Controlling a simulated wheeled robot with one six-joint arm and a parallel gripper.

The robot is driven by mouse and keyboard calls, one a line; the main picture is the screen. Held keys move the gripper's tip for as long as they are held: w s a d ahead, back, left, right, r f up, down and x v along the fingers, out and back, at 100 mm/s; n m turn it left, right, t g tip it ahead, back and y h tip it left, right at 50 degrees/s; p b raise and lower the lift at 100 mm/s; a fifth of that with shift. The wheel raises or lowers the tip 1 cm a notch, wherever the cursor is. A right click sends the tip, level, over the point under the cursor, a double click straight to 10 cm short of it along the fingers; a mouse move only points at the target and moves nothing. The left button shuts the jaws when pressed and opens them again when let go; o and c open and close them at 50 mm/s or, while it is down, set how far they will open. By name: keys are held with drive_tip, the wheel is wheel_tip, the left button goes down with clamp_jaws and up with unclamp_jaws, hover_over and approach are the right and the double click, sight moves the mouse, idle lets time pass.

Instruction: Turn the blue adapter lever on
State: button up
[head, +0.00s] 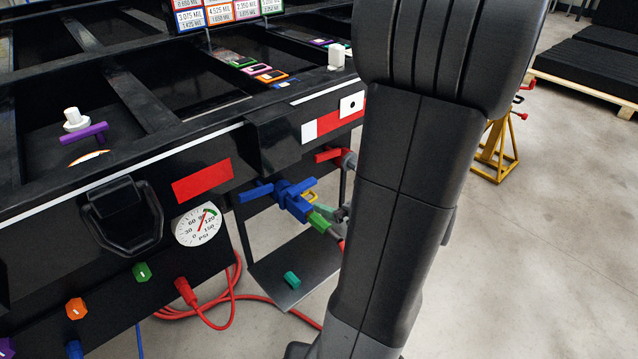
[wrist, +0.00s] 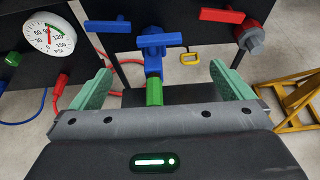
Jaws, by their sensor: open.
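The blue adapter lever (wrist: 160,40) is a flat bar lying crosswise on a blue valve body in the wrist view. In the head view the blue lever (head: 300,186) and its body stick out from the black trailer frame. A green connector (wrist: 154,92) sits on the near end of the blue body. My gripper (wrist: 162,82) is open, its green fingers wide apart at left and right. The blue lever is ahead of the fingers, and neither finger touches it. In the head view my arm hides most of the gripper.
A red lever (wrist: 222,15) on a grey fitting is to the right of the blue one. A pressure gauge (head: 198,227) and red hose (head: 232,300) are at the left. A yellow stand (head: 497,150) stands on the floor at the right.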

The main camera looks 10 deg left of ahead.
sight(302, 185)
drive_tip(key=b+x, duration=0.4)
drive_tip(key=x, duration=0.9)
drive_tip(key=shift+a+f, duration=0.2)
drive_tip(key=c, duration=1)
